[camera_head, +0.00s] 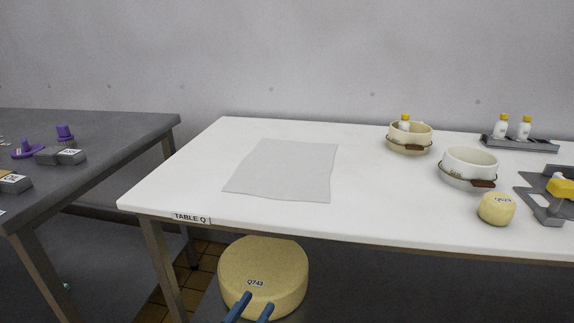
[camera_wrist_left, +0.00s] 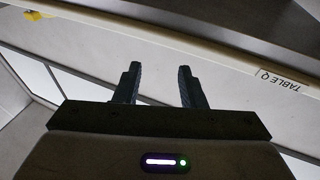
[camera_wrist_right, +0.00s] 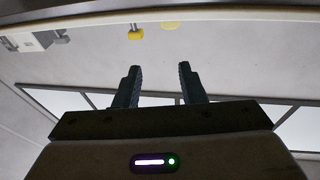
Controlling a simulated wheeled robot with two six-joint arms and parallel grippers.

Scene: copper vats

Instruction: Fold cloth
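A light grey cloth (camera_head: 285,170) lies flat and spread out on the left part of the white table (camera_head: 370,215), labelled TABLE Q. My left gripper (camera_head: 250,306) shows as two blue fingers at the bottom edge of the head view, in front of the table and below its top. In the left wrist view my left gripper (camera_wrist_left: 157,84) has its fingers apart with nothing between them. In the right wrist view my right gripper (camera_wrist_right: 158,85) also has its fingers apart and is empty; it is not in the head view.
A cheese wheel (camera_head: 263,272) sits below the table's front edge. Bowls (camera_head: 468,163), a small yellow cheese (camera_head: 496,208), and a grey rack with white bottles (camera_head: 520,143) stand at the right. A dark table (camera_head: 95,125) with purple items is at the left. The tabletop around the cloth is clear.

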